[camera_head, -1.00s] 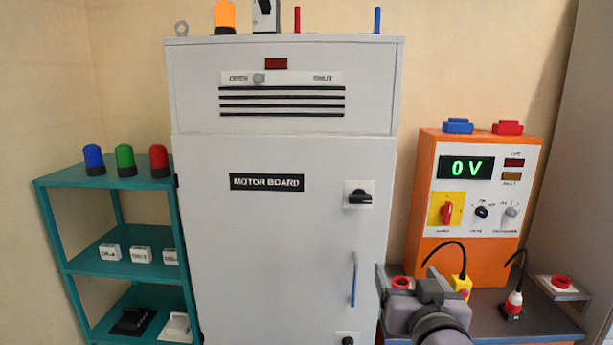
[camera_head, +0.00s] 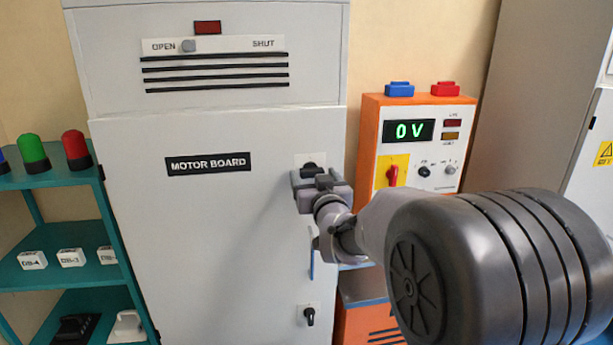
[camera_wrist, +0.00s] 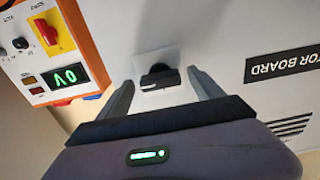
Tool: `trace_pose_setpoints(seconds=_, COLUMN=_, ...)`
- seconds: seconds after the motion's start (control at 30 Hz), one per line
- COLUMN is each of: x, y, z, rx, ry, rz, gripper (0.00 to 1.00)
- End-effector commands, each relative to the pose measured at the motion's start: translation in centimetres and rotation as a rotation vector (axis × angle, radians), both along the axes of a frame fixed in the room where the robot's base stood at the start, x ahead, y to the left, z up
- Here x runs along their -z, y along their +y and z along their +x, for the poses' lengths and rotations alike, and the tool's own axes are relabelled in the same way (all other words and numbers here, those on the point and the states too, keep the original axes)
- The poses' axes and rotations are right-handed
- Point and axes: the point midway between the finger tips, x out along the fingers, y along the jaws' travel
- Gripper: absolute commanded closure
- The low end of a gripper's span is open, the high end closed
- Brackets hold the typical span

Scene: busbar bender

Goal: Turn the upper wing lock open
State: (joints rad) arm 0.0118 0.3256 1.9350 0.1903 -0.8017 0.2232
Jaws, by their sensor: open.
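The upper wing lock (camera_head: 312,165) is a black knob on a pale plate at the upper right of the grey cabinet door (camera_head: 220,220). In the head view my gripper (camera_head: 308,180) is in front of it and hides most of it. In the wrist view the lock (camera_wrist: 160,77) shows between the two fingers of my open gripper (camera_wrist: 162,88), with a gap on each side. Its wing lies about level across that picture. Whether the fingers reach over the wing in depth I cannot tell.
A lower wing lock (camera_head: 309,315) and a blue handle (camera_head: 312,258) sit below on the door. An orange supply unit (camera_head: 368,150) reading 0 V stands to the right. A teal shelf (camera_head: 60,182) with lamps is on the left. An OPEN/SHUT slider (camera_head: 188,46) is above.

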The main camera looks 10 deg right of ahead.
Motion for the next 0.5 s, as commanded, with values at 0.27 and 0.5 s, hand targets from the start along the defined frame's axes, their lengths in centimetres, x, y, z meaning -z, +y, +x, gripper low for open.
trace_pose_setpoints(seconds=0.27, x=-0.03, y=0.01, z=0.52, rx=0.0, ry=-0.001, rz=-0.001, gripper=0.24)
trace_pose_setpoints(seconds=0.5, x=-0.04, y=0.0, z=0.49, rx=0.0, ry=-0.001, rz=0.0, gripper=0.61)
